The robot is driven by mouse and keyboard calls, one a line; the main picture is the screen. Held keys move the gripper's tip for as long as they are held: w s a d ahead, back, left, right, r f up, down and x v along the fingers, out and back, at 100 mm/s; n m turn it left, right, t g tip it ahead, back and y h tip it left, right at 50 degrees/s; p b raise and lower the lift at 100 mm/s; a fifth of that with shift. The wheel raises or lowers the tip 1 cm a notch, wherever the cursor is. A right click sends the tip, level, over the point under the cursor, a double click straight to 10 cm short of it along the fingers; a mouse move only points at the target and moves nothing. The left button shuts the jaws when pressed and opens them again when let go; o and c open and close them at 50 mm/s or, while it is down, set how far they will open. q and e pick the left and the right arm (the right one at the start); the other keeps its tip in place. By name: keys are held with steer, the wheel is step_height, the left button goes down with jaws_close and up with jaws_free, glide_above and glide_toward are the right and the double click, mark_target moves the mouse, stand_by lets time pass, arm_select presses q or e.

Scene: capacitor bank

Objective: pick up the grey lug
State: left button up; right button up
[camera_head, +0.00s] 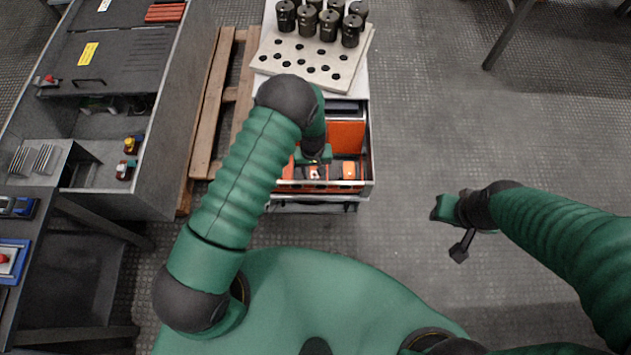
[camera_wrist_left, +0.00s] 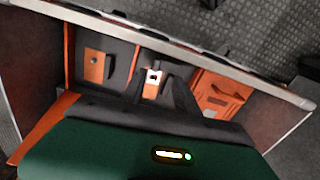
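The grey lug (camera_wrist_left: 154,76) is a small pale piece with a dark hole, in the middle compartment of an open drawer in the left wrist view. Orange shows just below it. My left gripper (camera_wrist_left: 158,92) reaches down into the drawer, its dark fingers apart on either side of the lug. I cannot tell whether they touch it. In the head view my left gripper (camera_head: 315,160) is over the drawer and its fingertips are mostly hidden. My right gripper (camera_head: 447,229) hangs over bare floor at the right, fingers spread and empty.
The drawer (camera_head: 367,178) has orange dividers and walls close around the gripper. An orange block (camera_wrist_left: 95,66) and an orange piece (camera_wrist_left: 222,96) lie in side compartments. A holed board (camera_head: 300,62) with black cylinders stands behind. Floor at right is clear.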

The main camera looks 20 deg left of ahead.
mark_target(316, 179)
arm_select(q)
steer(key=f, duration=0.1)
steer(key=f+b, duration=0.1)
steer(key=f, duration=0.1)
steer(key=d+f+b, duration=0.1)
steer(key=f, duration=0.1)
steer(key=shift+s+d, duration=0.1)
steer(key=shift+s, duration=0.2)
steer(key=shift+f+b, duration=0.3)
steer(key=shift+f, duration=0.05)
steer(key=shift+r, duration=0.1)
jaws_close()
